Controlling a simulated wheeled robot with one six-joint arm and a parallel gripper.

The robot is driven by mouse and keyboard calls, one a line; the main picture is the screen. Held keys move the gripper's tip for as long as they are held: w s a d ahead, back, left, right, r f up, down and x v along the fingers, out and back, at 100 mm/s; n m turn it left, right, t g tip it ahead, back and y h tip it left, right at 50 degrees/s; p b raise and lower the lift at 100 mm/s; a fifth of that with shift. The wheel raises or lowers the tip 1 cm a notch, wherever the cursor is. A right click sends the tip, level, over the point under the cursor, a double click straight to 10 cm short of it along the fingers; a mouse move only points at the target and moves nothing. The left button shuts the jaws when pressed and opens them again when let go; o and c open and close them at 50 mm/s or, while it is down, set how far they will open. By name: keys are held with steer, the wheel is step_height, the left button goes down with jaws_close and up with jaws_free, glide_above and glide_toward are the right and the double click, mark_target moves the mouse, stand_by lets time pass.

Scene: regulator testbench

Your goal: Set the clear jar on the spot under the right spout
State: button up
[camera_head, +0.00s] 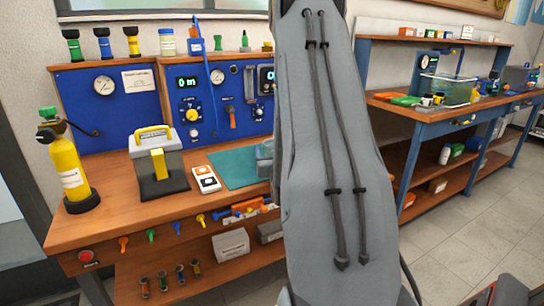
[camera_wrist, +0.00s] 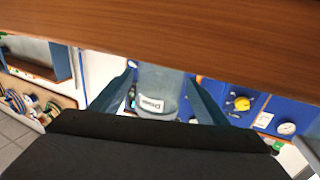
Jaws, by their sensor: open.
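The wrist view is upside down. In it a clear, bluish jar (camera_wrist: 160,84) with a white label stands on the wooden bench top. My gripper (camera_wrist: 158,78) is open, with one dark blue finger on each side of the jar. Gaps seem to show beside the jar, but contact is hard to judge. In the head view a clear, greyish piece (camera_head: 264,152), likely the same jar, shows at the edge of the teal mat (camera_head: 228,168), mostly hidden behind my arm. My gripper is hidden there. I cannot make out the right spout or the spot under it.
A blue gauge panel (camera_head: 112,105) rises behind. A second bench (camera_head: 425,118) with a clear tank (camera_head: 449,90) stands right; floor is clear before it.

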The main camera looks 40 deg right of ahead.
steer(key=c, duration=1.3)
steer(key=shift+o, duration=0.2)
steer(key=shift+r, duration=0.1)
